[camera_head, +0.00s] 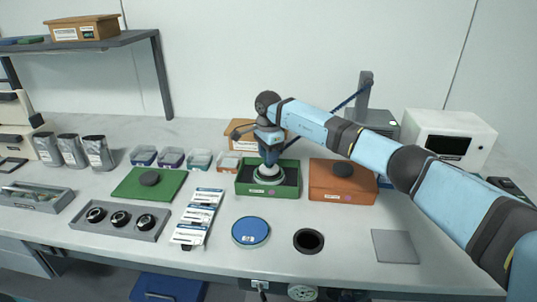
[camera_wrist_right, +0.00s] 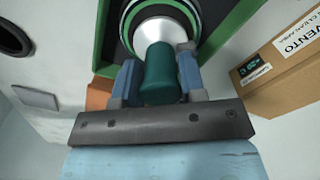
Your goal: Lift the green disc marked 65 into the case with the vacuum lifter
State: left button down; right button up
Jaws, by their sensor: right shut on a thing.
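My right gripper (camera_head: 268,146) is shut on the teal handle of the vacuum lifter (camera_wrist_right: 160,72), which is upright. The lifter's white cup (camera_wrist_right: 160,30) points down into the open green case (camera_head: 267,192). A round disc with a green rim (camera_wrist_right: 128,22) shows under the cup in the right wrist view. It lies within the outline of the case; its mark is hidden, and I cannot tell whether it touches the case floor. The case wall (camera_wrist_right: 104,35) also shows in the wrist view. My left gripper is not in view.
An orange case (camera_head: 342,184) stands right of the green case, and a cardboard box (camera_head: 241,129) behind it. A green lid (camera_head: 130,184) with a dark knob lies left.

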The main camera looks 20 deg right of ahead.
jog(key=shift+f, duration=0.25)
dwell(0.3)
jog(key=o, duration=1.1)
jog(key=shift+o, duration=0.2)
